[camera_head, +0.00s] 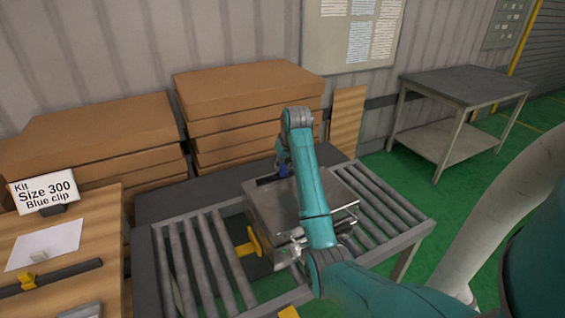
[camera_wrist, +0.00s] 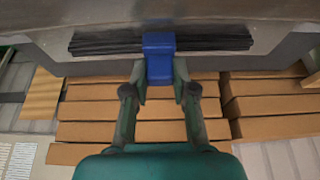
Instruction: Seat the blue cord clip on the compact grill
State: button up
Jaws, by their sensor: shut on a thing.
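The compact grill (camera_head: 266,205) is a grey metal box on the roller conveyor, partly hidden behind my arm. In the wrist view its grey body (camera_wrist: 100,15) fills the top. The blue cord clip (camera_wrist: 159,58) is between my gripper's fingertips, against the grill's side and across a bundle of black cord (camera_wrist: 215,43). In the head view a bit of blue (camera_head: 284,169) shows at the grill's far edge. My gripper (camera_wrist: 160,85) is shut on the clip. Whether the clip is fully seated cannot be told.
Roller conveyor sections (camera_head: 385,205) lie on both sides of the grill. A yellow stop (camera_head: 252,243) stands at its left front. Stacked cardboard boxes (camera_head: 245,90) rise behind. A wooden table (camera_head: 95,215) at left holds a sign reading "Kit Size 300 Blue clip" (camera_head: 45,191).

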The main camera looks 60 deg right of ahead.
jog(key=shift+s+f, duration=0.1)
dwell(0.7)
jog(key=o, duration=0.9)
